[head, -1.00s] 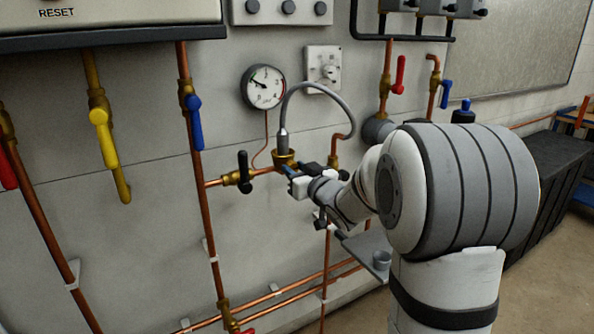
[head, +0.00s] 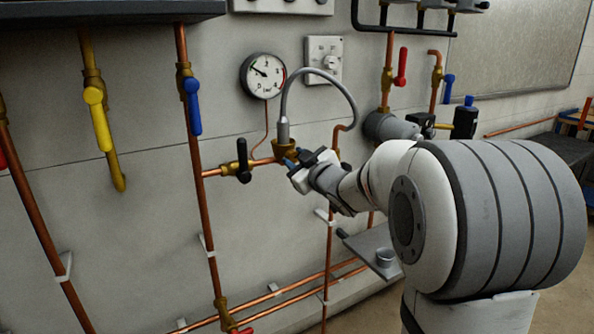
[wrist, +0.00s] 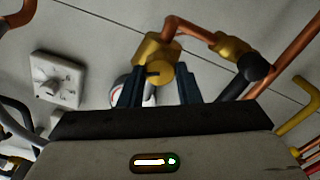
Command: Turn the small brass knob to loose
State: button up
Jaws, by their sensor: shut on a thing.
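The small brass knob (wrist: 160,73) shows in the wrist view as a round brass face with a dark pointer mark, between my two dark blue fingers. It sits on a brass fitting (wrist: 150,50) in the copper pipe. My gripper (wrist: 160,88) is shut on the knob, one finger on each side. In the head view my gripper (head: 292,161) is at the brass fitting (head: 284,148) under the grey hose, and the knob itself is hidden behind it.
A black-handled valve (head: 243,160) is close on the left. The grey hose (head: 320,75) loops above my gripper. A pressure gauge (head: 263,75) and a switch plate (head: 322,60) are on the wall.

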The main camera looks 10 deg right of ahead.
jog(key=n+b, duration=0.1)
jog(key=n, duration=0.1)
jog(key=n+b, duration=0.1)
jog(key=b, duration=0.1)
jog(key=shift+f+n, duration=0.3)
jog(key=shift+n, duration=0.1)
jog(key=n+b, duration=0.3)
jog(key=shift+n, duration=0.3)
jog(key=n+b, duration=0.4)
jog(key=shift+a+f, duration=0.1)
jog(key=n+b, duration=0.2)
jog(key=n, duration=0.2)
jog(key=n+b, duration=0.3)
jog(key=shift+n, duration=0.4)
jog(key=n+b, duration=0.2)
jog(key=n, duration=0.1)
jog(key=shift+f+n, duration=0.1)
jog(key=shift+n, duration=0.2)
jog(key=n+b, duration=0.2)
jog(key=n, duration=0.1)
jog(key=shift+d+n+b, duration=0.2)
jog(key=shift+n+b, duration=0.85)
jog(key=shift+n, duration=1.15)
